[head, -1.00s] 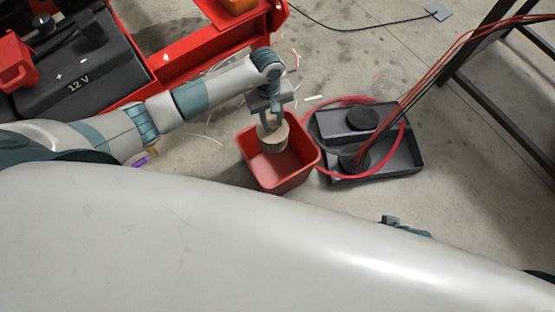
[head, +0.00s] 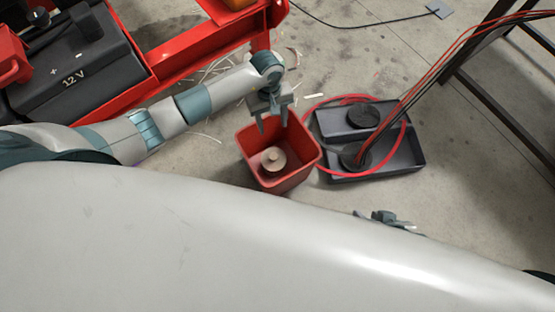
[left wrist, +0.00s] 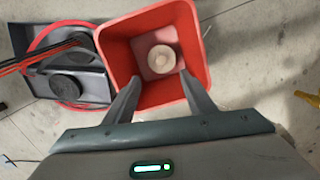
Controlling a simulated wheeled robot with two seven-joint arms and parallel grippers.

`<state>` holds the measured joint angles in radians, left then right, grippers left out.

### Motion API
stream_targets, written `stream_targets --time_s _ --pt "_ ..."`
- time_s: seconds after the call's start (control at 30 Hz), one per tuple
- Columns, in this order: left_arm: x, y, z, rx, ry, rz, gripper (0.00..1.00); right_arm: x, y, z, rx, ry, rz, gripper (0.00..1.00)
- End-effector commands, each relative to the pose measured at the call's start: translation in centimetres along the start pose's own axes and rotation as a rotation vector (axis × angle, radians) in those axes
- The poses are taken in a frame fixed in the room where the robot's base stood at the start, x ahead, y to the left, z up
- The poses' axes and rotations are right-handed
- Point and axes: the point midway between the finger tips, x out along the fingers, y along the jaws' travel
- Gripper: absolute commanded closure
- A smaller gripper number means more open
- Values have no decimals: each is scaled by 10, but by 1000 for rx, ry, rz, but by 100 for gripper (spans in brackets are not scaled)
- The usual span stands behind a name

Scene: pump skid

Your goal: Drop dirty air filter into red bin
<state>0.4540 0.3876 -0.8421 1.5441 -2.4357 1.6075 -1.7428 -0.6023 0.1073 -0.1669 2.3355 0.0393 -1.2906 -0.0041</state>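The red bin (head: 252,146) stands on the concrete floor in the middle of the head view. The dirty air filter (head: 273,160), a round beige piece, lies inside it, low down. In the left wrist view the filter (left wrist: 162,59) sits within the walls of the red bin (left wrist: 118,60). My left gripper (head: 272,128) is above the bin's far side with its fingers spread and nothing between them. Its open fingers also show in the left wrist view (left wrist: 158,92). Part of my right gripper (head: 390,220) shows past my body; its fingers are too unclear to judge.
A dark tray (head: 405,155) with black round pieces, a red hose loop and cables stands right of the bin. A red frame (head: 180,62) and a 12 V battery (head: 80,70) are at the upper left. A dark metal stand (head: 490,100) is at the right. Pale scraps litter the floor.

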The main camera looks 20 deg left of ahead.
Motion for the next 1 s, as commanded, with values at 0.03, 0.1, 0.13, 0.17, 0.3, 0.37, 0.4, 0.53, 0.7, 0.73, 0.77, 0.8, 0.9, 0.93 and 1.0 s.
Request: stream_targets --time_s 0.03,0.1,0.13,0.17,0.3,0.37,0.4,0.53,0.7,0.73,0.77,0.8,0.9,0.93,1.0 --pt "0 0 0 0 0 0 50 0 0 0 0 0 0 69" --pt "0 0 0 0 0 0 50 0 0 0 0 0 0 69" --pt "-1 0 0 0 0 0 50 0 0 0 0 0 0 69" --pt "-1 0 0 0 0 0 50 0 0 0 0 -1 0 69" --pt "-8 0 0 1 1 1 50 -1 0 0 0 -3 1 69" --pt "-14 0 -1 0 2 1 50 -1 1 1 0 -6 2 69" --pt "-19 0 -1 0 3 2 50 -1 1 1 0 -8 3 69" --pt "-38 0 -1 1 3 1 50 -2 2 3 0 -17 7 69" --pt "-71 1 -2 2 5 2 50 -2 5 5 1 -31 13 69" --pt "-77 1 -2 2 4 3 50 -2 5 5 1 -34 14 69" --pt "-83 0 -1 2 4 2 50 -2 6 5 1 -36 15 69" --pt "-91 0 -2 2 5 1 50 -3 6 5 1 -38 16 69" --pt "-112 1 -2 2 4 2 50 -3 7 3 1 -38 18 69" --pt "-118 0 -1 2 4 2 50 -3 7 3 0 -38 18 69" --pt "-131 0 -2 1 3 2 50 -3 8 2 1 -38 19 69"
